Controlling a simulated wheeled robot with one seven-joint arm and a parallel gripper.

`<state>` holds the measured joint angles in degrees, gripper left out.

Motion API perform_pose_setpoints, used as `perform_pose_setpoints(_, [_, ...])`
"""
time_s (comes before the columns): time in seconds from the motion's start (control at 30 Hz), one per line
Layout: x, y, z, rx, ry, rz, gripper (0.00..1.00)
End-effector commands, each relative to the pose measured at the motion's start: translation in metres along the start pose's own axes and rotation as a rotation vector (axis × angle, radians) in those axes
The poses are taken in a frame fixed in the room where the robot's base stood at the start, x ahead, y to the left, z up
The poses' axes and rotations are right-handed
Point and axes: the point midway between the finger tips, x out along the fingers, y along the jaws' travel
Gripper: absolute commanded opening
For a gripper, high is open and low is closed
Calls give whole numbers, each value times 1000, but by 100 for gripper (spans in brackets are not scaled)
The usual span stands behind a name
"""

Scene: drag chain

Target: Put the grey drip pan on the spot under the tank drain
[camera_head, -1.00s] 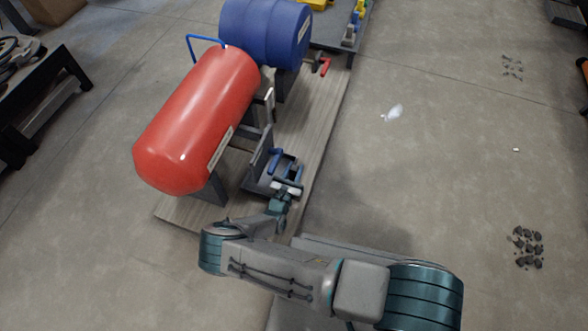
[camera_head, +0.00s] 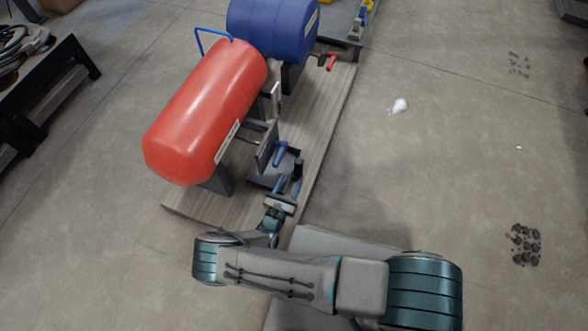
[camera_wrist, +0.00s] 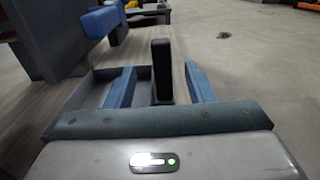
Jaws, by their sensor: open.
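The grey drip pan (camera_head: 262,181) lies on the wooden base beside an upright grey plate, at the near right end of the red tank (camera_head: 205,112). In the wrist view the pan (camera_wrist: 92,90) shows as a shallow tray with a dark upright grip (camera_wrist: 162,72) at its near right. A blue lever-like part (camera_head: 281,152) is above the pan by the plate; it also shows in the wrist view (camera_wrist: 102,22). My gripper (camera_head: 288,182) is open, its blue fingers (camera_wrist: 160,72) on either side of the grip with gaps. The marked spot is not visible.
The grey plate (camera_wrist: 50,35) stands close on the left of my gripper. The wooden base (camera_head: 325,120) has a bare strip at right. A blue tank (camera_head: 272,30) with a red handle (camera_head: 332,60) stands behind. Open floor (camera_head: 430,170) lies to the right.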

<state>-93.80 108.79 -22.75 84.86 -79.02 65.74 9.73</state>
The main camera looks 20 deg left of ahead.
Motion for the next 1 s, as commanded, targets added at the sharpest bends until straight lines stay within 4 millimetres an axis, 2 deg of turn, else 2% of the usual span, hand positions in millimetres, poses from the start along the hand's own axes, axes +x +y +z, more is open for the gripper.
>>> perform_pose_setpoints(0.1, [-16,0,1,1,1,1,49])
perform_pose_setpoints(0.23, [-25,0,0,0,0,0,49])
perform_pose_setpoints(0.47, [-26,0,0,1,1,-3,49])
perform_pose_setpoints(0.57, [-22,-1,7,20,6,-40,49])
perform_pose_setpoints(0.67, [-12,-4,26,67,20,-135,49])
perform_pose_setpoints(0.77, [1,-13,53,140,44,-282,49])
perform_pose_setpoints(1.0, [31,-48,124,343,106,-666,49])
